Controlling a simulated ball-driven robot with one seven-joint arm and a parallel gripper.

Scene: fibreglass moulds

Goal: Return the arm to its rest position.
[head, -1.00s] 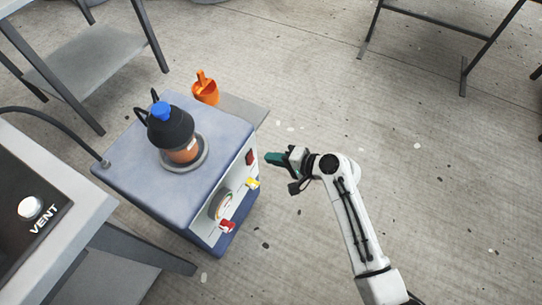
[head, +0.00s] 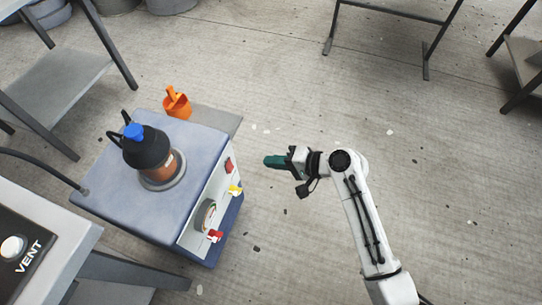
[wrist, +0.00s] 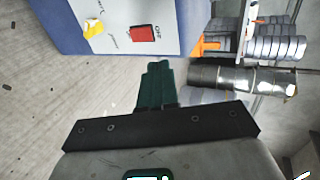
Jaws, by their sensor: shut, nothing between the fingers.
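My gripper (head: 268,162) is shut and empty, with green fingers pointing left. It hangs over open floor to the right of the blue-grey machine box (head: 190,140), clear of it by a gap. In the wrist view my gripper (wrist: 157,68) shows its green fingers together, below the machine's front with a red OFF switch (wrist: 143,35) and a yellow knob (wrist: 93,28). My white arm is bent, reaching in from the lower right of the head view.
A black pot with a blue cap (head: 145,148) stands on the machine box. A panel marked VENT (head: 30,262) is at lower left. Shelving (head: 60,85) stands at upper left.

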